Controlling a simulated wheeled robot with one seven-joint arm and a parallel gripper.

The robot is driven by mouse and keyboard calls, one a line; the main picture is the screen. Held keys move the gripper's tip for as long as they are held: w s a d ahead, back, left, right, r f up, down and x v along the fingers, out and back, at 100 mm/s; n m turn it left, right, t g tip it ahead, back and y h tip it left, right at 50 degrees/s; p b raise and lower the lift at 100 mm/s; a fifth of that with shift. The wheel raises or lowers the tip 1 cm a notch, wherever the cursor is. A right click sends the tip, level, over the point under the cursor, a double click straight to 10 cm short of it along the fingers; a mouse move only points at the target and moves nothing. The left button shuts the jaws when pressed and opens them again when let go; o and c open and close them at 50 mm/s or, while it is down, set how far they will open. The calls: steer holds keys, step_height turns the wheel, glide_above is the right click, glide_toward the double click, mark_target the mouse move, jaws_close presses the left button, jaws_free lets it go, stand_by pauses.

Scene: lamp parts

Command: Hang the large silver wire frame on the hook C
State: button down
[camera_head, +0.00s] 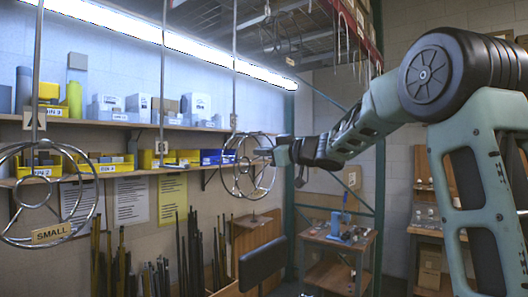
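A thin hanging rod (234,60) with a small letter plate (233,121) comes down by the frame's upper left edge. The letter is too small to read surely. I cannot tell whether the frame touches the hook there. Another silver frame (93,205) with a "SMALL" tag (51,233) hangs at the far left below another rod (37,70).
A middle rod (162,75) with a plate (161,147) hangs without a frame. Behind are shelves with yellow and blue bins (213,157). Dark rods stand below. A black chair back (262,263) and a small workbench (340,241) are lower right of centre.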

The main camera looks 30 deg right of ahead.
stand_by(0.4)
steer(key=c, duration=1.5)
jaws_free()
steer(key=shift+c, duration=0.2)
steer(key=b+v, duration=0.5)
steer(key=v, duration=1.2)
steer(key=shift+s+b, duration=0.2)
steer(key=shift+b, duration=0.15)
